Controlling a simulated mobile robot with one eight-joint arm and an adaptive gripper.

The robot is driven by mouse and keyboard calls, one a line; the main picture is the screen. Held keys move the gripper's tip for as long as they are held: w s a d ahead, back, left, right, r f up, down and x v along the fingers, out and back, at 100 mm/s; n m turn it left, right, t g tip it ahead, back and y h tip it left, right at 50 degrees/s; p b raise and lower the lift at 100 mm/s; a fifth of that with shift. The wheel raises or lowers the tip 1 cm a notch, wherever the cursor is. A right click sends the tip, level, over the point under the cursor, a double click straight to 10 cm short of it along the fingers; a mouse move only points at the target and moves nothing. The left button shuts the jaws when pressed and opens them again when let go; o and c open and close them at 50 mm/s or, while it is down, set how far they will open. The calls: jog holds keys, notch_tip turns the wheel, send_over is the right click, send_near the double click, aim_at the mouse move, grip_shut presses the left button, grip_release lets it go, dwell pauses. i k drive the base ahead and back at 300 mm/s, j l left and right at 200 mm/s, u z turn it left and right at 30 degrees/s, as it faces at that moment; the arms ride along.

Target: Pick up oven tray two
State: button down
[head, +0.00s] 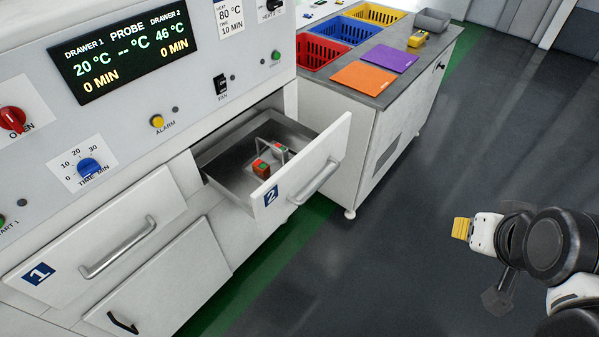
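Drawer 2 (308,170) of the oven is pulled open, with a blue "2" label and a bar handle on its white front. Inside it is a grey metal interior, with a pale upright loop handle (287,150) that seems to belong to the tray. Small orange-red pieces with green tops (261,168) sit by the loop. The tray's own edges are hard to tell from the drawer's. My gripper (461,229), with yellow fingertips, is at the right above the floor, well apart from the drawer. I see nothing held in it, and its finger gap is not clear.
Drawer 1 (95,232) is shut at the left. The oven panel (150,95) stands above the drawers. Behind drawer 2 is a bench (340,88) with red, blue and yellow baskets and orange and purple mats. Open floor (400,270) lies between my gripper and the drawer.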

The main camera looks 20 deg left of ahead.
aim_at(265, 155)
jog(key=i+l+u, duration=0.15)
jog(key=i+u, duration=0.25)
jog(key=i+l+u, duration=0.4)
jog(key=i, duration=0.15)
jog(key=i+l+u, duration=0.4)
